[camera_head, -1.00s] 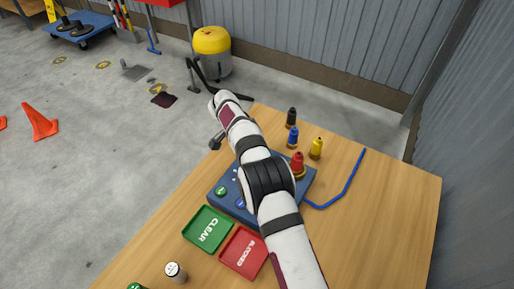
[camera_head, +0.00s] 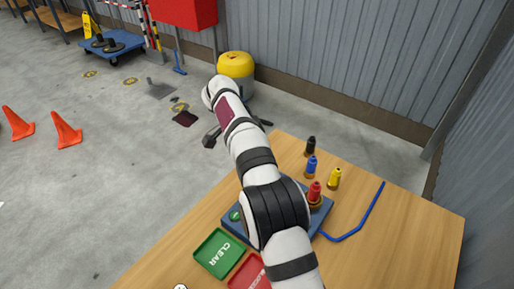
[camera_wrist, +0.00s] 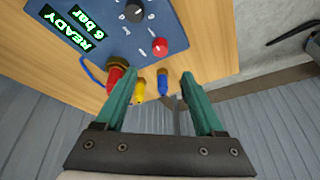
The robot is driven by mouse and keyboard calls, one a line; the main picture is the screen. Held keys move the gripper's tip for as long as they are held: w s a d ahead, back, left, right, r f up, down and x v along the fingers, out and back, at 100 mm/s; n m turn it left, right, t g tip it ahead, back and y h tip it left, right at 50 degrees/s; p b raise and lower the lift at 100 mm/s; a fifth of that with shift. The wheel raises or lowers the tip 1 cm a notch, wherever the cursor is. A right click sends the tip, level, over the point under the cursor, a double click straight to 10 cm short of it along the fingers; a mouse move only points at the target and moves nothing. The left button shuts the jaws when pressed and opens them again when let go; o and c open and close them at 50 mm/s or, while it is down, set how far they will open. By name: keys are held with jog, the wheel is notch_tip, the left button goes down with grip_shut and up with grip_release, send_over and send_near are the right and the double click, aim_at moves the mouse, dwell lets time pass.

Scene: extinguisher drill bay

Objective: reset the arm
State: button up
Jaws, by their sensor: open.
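My gripper (camera_wrist: 158,78) is open and empty. Its two green fingers stand apart in the wrist view, with red, yellow and blue fittings showing beyond and between them. In the head view my arm stretches over the table (camera_head: 410,235), its end past the table's far left edge; dark gripper parts show on both sides of it, and its fingertips are not clear. The blue panel (camera_head: 322,218) is partly hidden under my arm. In the wrist view the panel (camera_wrist: 103,15) shows a lit "READY 6 bar" display, a red knob (camera_wrist: 160,46) and a dark knob (camera_wrist: 134,13).
Red (camera_head: 314,192), yellow (camera_head: 334,178), blue (camera_head: 311,166) and black (camera_head: 310,146) fittings stand near the panel. A blue hose (camera_head: 370,209) lies right. Green CLEAR (camera_head: 201,257) and red (camera_head: 235,284) trays lie in front. A yellow-topped drum (camera_head: 236,65) stands behind on the floor.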

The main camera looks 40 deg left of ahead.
jog(key=v, duration=0.3)
jog(key=shift+d, duration=0.1)
jog(key=s+d+r+g, duration=0.1)
jog(key=d+r, duration=0.2)
jog(key=d, duration=0.5)
jog(key=s+d+r+n+g, duration=0.1)
jog(key=d+r, duration=0.2)
jog(key=d, duration=0.6)
jog(key=s+d+r+g, duration=0.1)
jog(key=d+r, duration=0.2)
jog(key=d, duration=0.5)
jog(key=s+d+f+g+y, duration=0.1)
jog(key=s+d+y, duration=0.2)
jog(key=s+d, duration=0.8)
jog(key=s+d+f+y, duration=0.1)
jog(key=s+f, duration=0.4)
jog(key=s, duration=0.6)
jog(key=shift+s+d+f, duration=0.25)
jog(key=shift+s+d, duration=0.1)
jog(key=shift+d, duration=0.2)
